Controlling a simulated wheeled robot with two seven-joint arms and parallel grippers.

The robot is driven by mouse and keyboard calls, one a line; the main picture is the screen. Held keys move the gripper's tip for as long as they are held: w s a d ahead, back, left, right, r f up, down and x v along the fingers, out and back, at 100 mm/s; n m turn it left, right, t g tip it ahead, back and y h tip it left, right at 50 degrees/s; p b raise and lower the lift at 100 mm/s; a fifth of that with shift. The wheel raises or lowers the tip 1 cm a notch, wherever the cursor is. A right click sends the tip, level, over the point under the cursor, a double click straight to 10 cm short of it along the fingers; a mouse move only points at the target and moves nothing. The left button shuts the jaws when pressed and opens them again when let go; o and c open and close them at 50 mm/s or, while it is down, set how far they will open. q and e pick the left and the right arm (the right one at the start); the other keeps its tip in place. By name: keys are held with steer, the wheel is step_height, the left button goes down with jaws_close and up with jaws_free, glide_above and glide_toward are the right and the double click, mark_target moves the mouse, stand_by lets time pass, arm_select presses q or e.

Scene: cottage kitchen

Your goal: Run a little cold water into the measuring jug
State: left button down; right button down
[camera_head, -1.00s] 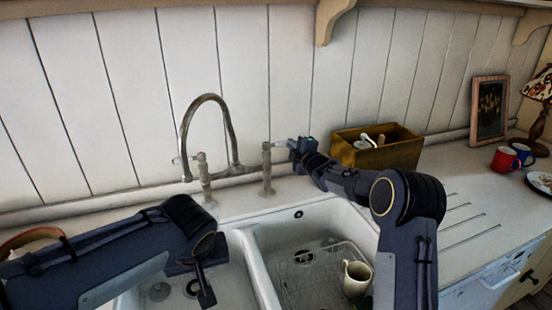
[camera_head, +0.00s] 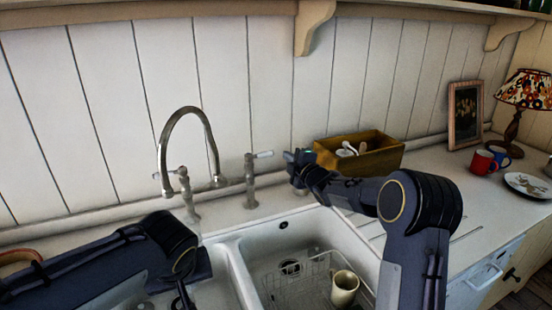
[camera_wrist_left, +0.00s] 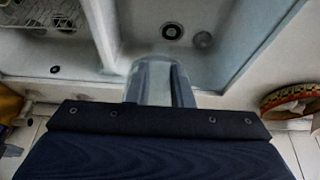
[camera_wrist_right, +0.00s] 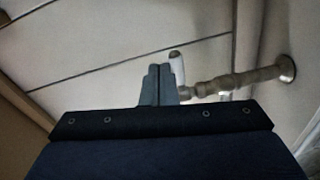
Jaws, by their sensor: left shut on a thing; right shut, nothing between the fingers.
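My left gripper (camera_wrist_left: 158,82) is over the right-hand basin in the left wrist view, shut on a pale glassy shape that looks like the measuring jug (camera_wrist_left: 150,72); its outline is hard to make out. In the head view my left arm largely hides it. The arched tap spout (camera_head: 190,110) stands behind the sinks; I see no clear water stream. The right-hand tap (camera_head: 250,182) has a white-tipped lever pointing right. My right gripper (camera_head: 290,158) is shut and empty, just right of that lever (camera_wrist_right: 177,68). The left-hand tap (camera_head: 187,195) has its lever pointing left.
The right basin holds a wire rack (camera_head: 290,292) and a cream mug (camera_head: 344,288). A wooden box (camera_head: 380,155) stands close behind my right gripper. A red mug (camera_head: 482,162), a blue mug (camera_head: 501,155), a plate (camera_head: 527,185) and a lamp (camera_head: 522,95) are farther right.

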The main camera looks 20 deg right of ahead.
arm_select(q)
steer(key=shift+w+d, duration=0.1)
arm_select(e)
steer(key=s+d, duration=0.2)
steer(key=d, duration=0.5)
